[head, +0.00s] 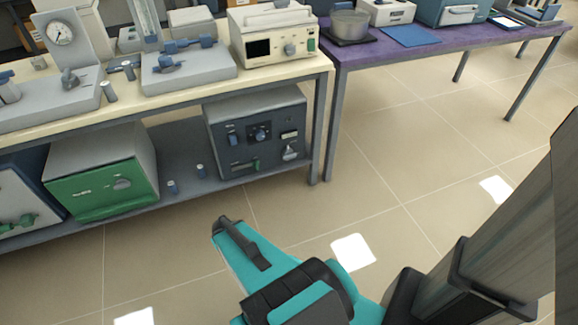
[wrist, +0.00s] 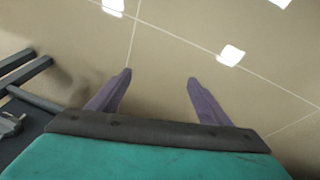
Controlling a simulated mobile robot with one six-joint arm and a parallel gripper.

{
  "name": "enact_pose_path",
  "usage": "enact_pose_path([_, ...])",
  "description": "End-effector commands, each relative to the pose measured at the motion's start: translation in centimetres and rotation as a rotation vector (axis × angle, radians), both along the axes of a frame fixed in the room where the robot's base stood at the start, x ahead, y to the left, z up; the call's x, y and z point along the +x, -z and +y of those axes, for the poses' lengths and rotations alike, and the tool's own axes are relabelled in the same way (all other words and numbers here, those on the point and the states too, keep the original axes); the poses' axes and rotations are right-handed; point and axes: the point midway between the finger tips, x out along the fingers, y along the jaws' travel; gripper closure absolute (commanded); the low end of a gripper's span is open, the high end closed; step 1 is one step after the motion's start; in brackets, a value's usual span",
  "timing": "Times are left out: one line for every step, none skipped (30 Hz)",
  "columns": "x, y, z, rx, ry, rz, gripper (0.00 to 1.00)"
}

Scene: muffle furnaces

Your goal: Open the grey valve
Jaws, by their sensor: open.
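A grey tap-like valve (head: 70,79) sits on the grey base of the gauge stand, on the cream bench at the left of the head view. It is small there, and its handle position is hard to read. My gripper (wrist: 158,77) is open and empty in the wrist view, its two purple-grey fingers apart over bare floor. In the head view my teal arm reaches out over the floor in front of the bench, well apart from the valve. The valve does not show clearly in the wrist view.
A round dial gauge (head: 60,33) stands behind the valve. A grey unit with blue valves (head: 168,64) is to its right. A purple table (head: 440,42) stands right. The tiled floor is clear.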

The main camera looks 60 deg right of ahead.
Motion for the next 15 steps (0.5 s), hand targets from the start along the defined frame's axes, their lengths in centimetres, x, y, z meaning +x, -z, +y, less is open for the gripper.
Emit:
enact_pose_path([0.7, 1.1, -2.0, -0.021, 0.024, -0.045, 0.28])
enact_pose_path([1.1, 1.3, -3.1, -0.034, 0.035, -0.073, 0.28])
enact_pose_path([1.6, 1.4, -4.5, -0.052, 0.049, -0.108, 0.28])
enact_pose_path([1.9, 1.5, -5.6, -0.064, 0.061, -0.136, 0.28])
enact_pose_path([2.3, 1.6, -6.6, -0.078, 0.07, -0.164, 0.28])
enact_pose_path([2.6, 1.7, -8.1, -0.097, 0.082, -0.199, 0.28])
enact_pose_path([2.9, 1.7, -9.1, -0.109, 0.092, -0.226, 0.28])
enact_pose_path([3.1, 1.7, -10.2, -0.122, 0.102, -0.253, 0.28])
enact_pose_path([3.4, 1.6, -11.6, -0.141, 0.112, -0.288, 0.28])
enact_pose_path([3.6, 1.6, -12.7, -0.154, 0.119, -0.315, 0.28])
enact_pose_path([3.7, 1.6, -13.7, -0.166, 0.127, -0.341, 0.28])
enact_pose_path([3.9, 1.5, -15.1, -0.184, 0.137, -0.376, 0.28])
enact_pose_path([3.9, 1.4, -16.1, -0.197, 0.143, -0.401, 0.28])
enact_pose_path([4.0, 1.4, -17.1, -0.21, 0.15, -0.426, 0.28])
enact_pose_path([4.0, 1.2, -18.4, -0.228, 0.158, -0.461, 0.28])
